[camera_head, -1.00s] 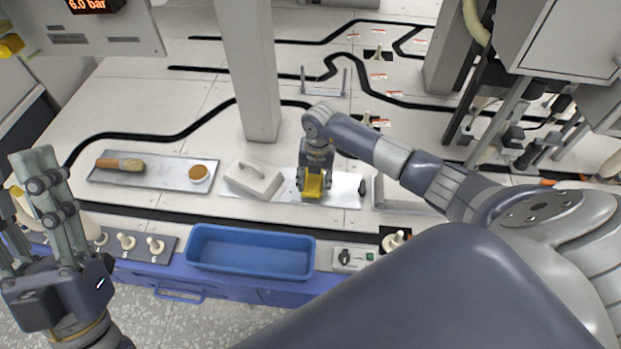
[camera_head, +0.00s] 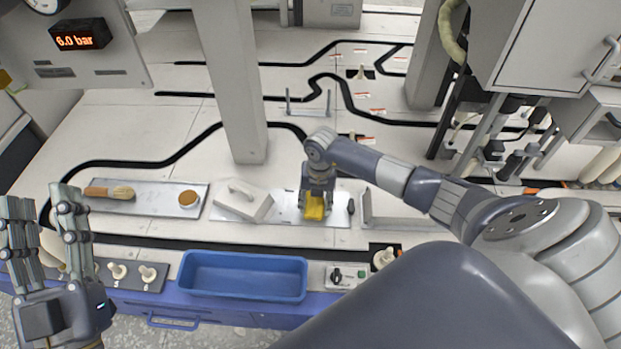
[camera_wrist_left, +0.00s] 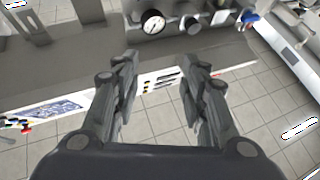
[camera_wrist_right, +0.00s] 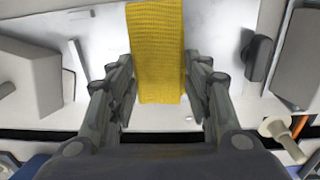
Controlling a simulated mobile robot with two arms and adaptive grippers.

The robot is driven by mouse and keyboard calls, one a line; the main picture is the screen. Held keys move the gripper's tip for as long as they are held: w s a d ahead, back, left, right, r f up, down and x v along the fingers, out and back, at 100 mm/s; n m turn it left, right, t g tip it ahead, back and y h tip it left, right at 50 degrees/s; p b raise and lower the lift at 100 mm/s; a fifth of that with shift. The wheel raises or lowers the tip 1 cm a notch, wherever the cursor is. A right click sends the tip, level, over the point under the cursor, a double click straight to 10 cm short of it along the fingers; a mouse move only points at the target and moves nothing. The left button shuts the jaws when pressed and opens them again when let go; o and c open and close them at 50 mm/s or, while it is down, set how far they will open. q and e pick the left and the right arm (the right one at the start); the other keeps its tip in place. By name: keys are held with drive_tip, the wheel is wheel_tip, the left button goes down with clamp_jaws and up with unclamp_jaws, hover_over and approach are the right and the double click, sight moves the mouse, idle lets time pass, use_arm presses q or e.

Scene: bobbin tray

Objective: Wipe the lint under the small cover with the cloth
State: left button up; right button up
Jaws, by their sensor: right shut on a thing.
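My right gripper (camera_head: 317,193) is shut on the yellow cloth (camera_head: 314,209) and holds it low over a bright metal plate (camera_head: 342,212). In the right wrist view the cloth (camera_wrist_right: 156,45) hangs between the fingers; whether it touches the plate is hard to tell. A small pale speck (camera_wrist_right: 188,118), possibly lint, shows on the plate near the right finger. The small grey cover (camera_head: 242,203) with a handle sits on the plate left of the cloth, off the spot under the gripper. My left gripper (camera_head: 42,205) is open and empty at the far left, away from these things.
A tray (camera_head: 150,205) with a brush (camera_head: 110,192) and a round tan-topped pot (camera_head: 188,199) lies left of the cover. A blue bin (camera_head: 243,276) is in front. A grey post (camera_head: 232,90) stands behind the cover. A metal bracket (camera_head: 390,222) is right of the plate.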

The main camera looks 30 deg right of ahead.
sight(332, 212)
drive_tip(key=shift+s+d, duration=0.35)
drive_tip(key=shift+d, duration=0.1)
drive_tip(key=shift+s+d+f+p, duration=0.1)
drive_tip(key=shift+s+d+p, duration=0.5)
drive_tip(key=shift+d, duration=0.15)
drive_tip(key=shift+s+d+f, duration=0.1)
drive_tip(key=shift+s+d, duration=0.5)
drive_tip(key=shift+d, duration=0.25)
use_arm(q)
wheel_tip(332, 212, down, 9)
drive_tip(key=w+g+y, duration=0.1)
drive_tip(key=w+g, duration=0.1)
drive_tip(key=g, duration=0.3)
drive_tip(key=shift+w+a+r+y+p, duration=0.15)
drive_tip(key=shift+a+y+p, duration=0.15)
drive_tip(key=shift+y, duration=0.1)
use_arm(e)
drive_tip(key=shift+f, duration=0.15)
